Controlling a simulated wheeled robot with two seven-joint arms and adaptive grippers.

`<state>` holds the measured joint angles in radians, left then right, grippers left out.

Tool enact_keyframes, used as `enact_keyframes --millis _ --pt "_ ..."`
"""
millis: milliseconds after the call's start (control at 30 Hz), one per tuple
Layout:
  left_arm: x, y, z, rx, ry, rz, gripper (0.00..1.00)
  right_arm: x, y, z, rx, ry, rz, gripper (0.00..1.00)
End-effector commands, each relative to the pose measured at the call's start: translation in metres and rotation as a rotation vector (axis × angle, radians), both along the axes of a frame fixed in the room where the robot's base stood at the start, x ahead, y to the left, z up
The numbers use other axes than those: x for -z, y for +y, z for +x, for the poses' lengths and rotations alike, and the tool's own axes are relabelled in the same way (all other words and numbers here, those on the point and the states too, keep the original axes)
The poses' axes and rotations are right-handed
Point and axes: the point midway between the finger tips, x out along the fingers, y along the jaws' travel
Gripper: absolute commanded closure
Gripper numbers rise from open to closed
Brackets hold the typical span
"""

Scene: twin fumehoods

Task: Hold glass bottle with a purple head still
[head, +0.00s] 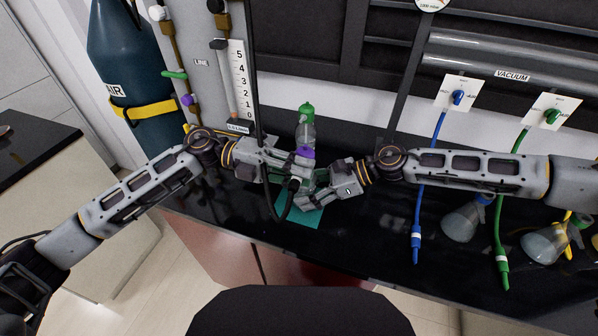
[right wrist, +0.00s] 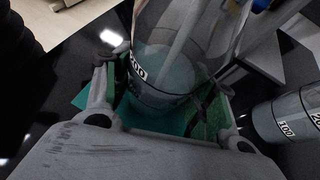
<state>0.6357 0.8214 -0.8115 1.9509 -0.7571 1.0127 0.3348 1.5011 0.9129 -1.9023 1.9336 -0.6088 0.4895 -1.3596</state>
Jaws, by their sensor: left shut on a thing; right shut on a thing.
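The glass bottle with the purple head (head: 304,152) stands over a teal mat (head: 297,217) in the head view, largely hidden by my two grippers. My left gripper (head: 303,174) is shut on it at the upper part, just below the purple head. My right gripper (head: 316,194) is shut on it lower down, from the right. The exact contact of my left fingers is hidden.
A clear bottle with a green head (head: 306,112) stands just behind. A marked glass vessel (right wrist: 288,118) shows at right in the right wrist view. Blue (head: 430,185) and green (head: 508,195) hoses hang at right near flasks (head: 464,222). The black counter (head: 375,232) is clear in front.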

Motion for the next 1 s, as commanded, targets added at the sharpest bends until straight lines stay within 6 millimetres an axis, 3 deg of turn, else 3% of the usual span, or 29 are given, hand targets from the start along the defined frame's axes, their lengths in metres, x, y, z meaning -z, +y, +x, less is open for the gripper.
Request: enact_keyframes --millis 1000 --pt "0.0006 -0.0005 0.0073 -0.008 0.007 0.003 0.98 0.0002 0.0012 -0.0025 -0.008 -0.002 0.0 0.55"
